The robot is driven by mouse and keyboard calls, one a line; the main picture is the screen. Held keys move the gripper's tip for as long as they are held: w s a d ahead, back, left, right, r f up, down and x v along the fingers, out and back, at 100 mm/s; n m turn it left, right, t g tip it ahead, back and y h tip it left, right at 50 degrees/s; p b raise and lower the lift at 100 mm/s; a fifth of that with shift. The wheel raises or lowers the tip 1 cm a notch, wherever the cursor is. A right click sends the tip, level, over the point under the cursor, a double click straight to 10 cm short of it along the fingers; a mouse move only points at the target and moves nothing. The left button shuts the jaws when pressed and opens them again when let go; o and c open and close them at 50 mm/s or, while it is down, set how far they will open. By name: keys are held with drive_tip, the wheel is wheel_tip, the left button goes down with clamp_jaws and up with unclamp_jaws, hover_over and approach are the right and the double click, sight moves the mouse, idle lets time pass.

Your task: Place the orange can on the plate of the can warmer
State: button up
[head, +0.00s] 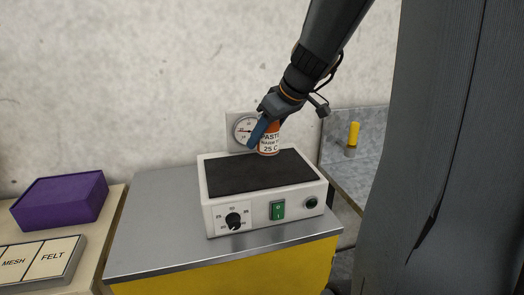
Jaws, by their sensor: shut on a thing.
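The orange can (269,149) has a white label reading "PASTE" and "25 C". My gripper (266,132) is shut on it from above, with a blue finger on its left side. The can is upright over the back right part of the dark plate (240,176) of the can warmer (262,193). I cannot tell whether its base touches the plate. The warmer is a white box with a dial (233,220), a green switch (277,209) and a dark round button (311,203) on its front.
The warmer stands on a grey-topped yellow cabinet (155,222). A round gauge (243,129) is behind the can. A purple block (60,199) and a panel marked "MESH" and "FELT" (38,262) are at left. A yellow-topped object (353,134) is at right. A dark ribbed surface (450,140) fills the right side.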

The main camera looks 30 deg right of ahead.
sight(277, 131)
drive_tip(key=shift+f, duration=2.3)
drive_tip(key=shift+f, duration=0.1)
drive_tip(key=o, duration=1.3)
drive_tip(key=shift+s+d+r, duration=0.1)
drive_tip(key=shift+s+r, duration=0.05)
drive_tip(key=shift+r, duration=0.25)
drive_tip(key=b+v, duration=0.1)
drive_tip(key=v, duration=1)
drive_tip(key=shift+s+r, duration=0.1)
drive_tip(key=shift+s, duration=0.05)
